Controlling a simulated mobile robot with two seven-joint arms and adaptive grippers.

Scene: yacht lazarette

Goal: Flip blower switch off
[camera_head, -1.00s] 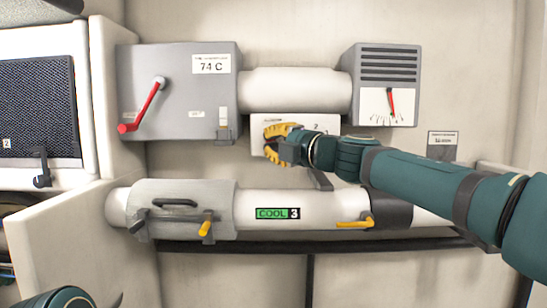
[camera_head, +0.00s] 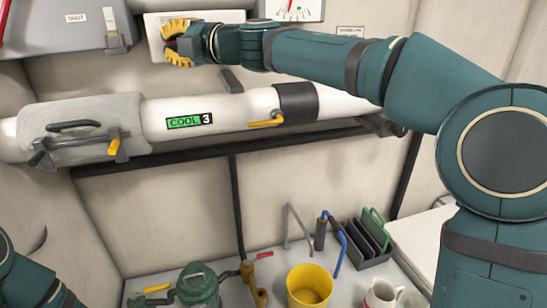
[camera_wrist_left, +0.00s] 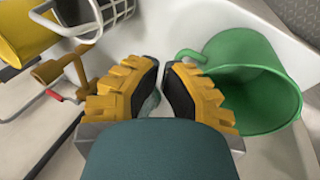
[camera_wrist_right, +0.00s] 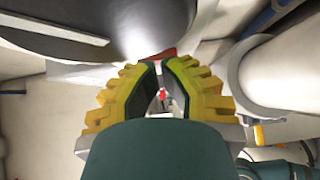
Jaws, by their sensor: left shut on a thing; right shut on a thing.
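A white panel (camera_head: 154,38) is mounted on the wall above the big white pipe, at the top of the head view. My right gripper (camera_head: 172,45) is at its left part, with its yellow fingers against the panel front. In the right wrist view the fingers (camera_wrist_right: 160,72) are closed around a small red part (camera_wrist_right: 163,93), which looks like the blower switch lever; the fingers hide most of it, so its position cannot be told. My left gripper (camera_wrist_left: 160,72) shows in the left wrist view, its fingers nearly together on a pale green thing (camera_wrist_left: 152,101), mostly hidden.
The white pipe (camera_head: 235,118) with a yellow lever (camera_head: 266,121) runs below the panel. A yellow cup (camera_head: 309,288), a green pump-like object (camera_head: 198,286) and a dark rack (camera_head: 362,243) stand on the surface below. A green container (camera_wrist_left: 262,90) is beside my left gripper.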

